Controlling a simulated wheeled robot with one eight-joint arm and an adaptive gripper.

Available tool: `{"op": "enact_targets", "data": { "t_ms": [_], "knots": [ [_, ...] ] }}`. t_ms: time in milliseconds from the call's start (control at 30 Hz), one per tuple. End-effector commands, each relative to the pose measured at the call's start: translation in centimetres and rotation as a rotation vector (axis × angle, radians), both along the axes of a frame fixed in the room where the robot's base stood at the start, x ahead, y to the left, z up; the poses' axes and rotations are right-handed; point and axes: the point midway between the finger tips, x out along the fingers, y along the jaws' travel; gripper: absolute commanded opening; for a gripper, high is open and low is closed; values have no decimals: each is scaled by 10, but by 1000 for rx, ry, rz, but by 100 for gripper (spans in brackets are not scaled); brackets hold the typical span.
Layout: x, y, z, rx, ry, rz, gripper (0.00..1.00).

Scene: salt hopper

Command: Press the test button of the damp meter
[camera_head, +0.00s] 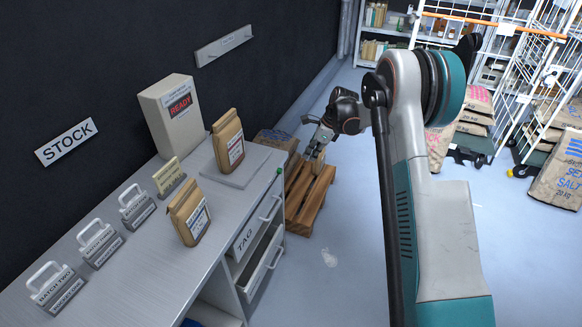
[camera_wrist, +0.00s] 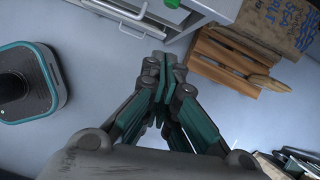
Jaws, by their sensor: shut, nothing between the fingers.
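A beige box with a dark screen reading READY (camera_head: 170,112) stands at the back of the grey bench and looks like the damp meter. A flat grey plate (camera_head: 212,176) lies before it with a brown paper bag (camera_head: 228,140) standing on it. A small green button (camera_head: 279,170) sits at the bench's right edge; a green piece, likely the same button, shows at the top of the wrist view (camera_wrist: 172,3). My gripper (camera_head: 316,152) is right of the bench, over the pallet side, apart from the button. Its fingers are together and empty in the wrist view (camera_wrist: 165,68).
A second paper bag (camera_head: 189,212), a tan tag block (camera_head: 169,176) and several grey handled tag holders stand on the bench. Drawers (camera_head: 262,262) at the bench's right end stand partly out. A wooden pallet (camera_head: 308,198) and brown sack (camera_wrist: 280,22) are beside it. Front floor is clear.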

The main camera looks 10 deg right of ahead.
Motion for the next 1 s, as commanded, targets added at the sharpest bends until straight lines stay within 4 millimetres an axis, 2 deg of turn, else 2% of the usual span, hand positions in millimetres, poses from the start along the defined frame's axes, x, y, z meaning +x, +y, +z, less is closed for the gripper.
{"op": "enact_targets", "data": {
  "t_ms": [100,567,767,1000],
  "knots": [
    [2,-1,-6,7,10,-18,0],
    [3,0,-12,8,12,-20,0],
    [7,9,-38,9,12,-19,0],
    [15,25,-83,9,12,-19,0]
  ]
}}
